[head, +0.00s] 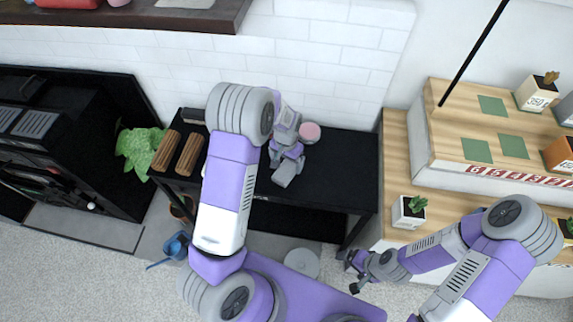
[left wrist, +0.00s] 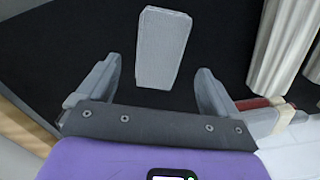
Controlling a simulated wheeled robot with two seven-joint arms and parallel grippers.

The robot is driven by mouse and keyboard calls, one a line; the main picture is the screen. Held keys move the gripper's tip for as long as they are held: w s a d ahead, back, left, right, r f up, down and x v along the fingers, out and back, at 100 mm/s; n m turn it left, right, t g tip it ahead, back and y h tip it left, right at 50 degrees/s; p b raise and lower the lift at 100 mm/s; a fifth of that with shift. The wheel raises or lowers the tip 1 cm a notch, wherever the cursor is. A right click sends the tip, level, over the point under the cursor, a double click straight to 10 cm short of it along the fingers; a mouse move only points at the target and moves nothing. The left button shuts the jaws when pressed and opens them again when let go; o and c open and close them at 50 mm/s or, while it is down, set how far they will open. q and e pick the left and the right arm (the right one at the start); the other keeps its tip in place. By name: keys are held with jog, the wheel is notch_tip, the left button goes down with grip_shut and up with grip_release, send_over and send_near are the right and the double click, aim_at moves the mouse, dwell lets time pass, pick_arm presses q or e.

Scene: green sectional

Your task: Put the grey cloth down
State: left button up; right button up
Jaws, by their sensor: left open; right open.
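The grey cloth (left wrist: 163,47) looks like a stiff, light grey folded block and lies on a black surface in the left wrist view. In the head view it shows as a small grey piece (head: 284,175) on the black table (head: 335,175), just in front of my left gripper (head: 287,157). My left gripper is open, and its two fingers (left wrist: 155,95) stand on either side with the cloth beyond them, apart from it. My right gripper (head: 354,271) is open and empty, low beside the wooden counter.
A pink round thing (head: 309,132) stands close beside my left wrist. Brown ribbed blocks (head: 178,152) and a green plant (head: 140,148) are at the table's left. A wooden counter (head: 398,160) with a potted plant (head: 409,211) is at the right. The table's right part is clear.

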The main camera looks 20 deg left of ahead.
aim_at(287, 170)
pick_arm(q)
notch_tip(287, 170, up, 8)
jog(key=p, duration=0.1)
dwell(0.6)
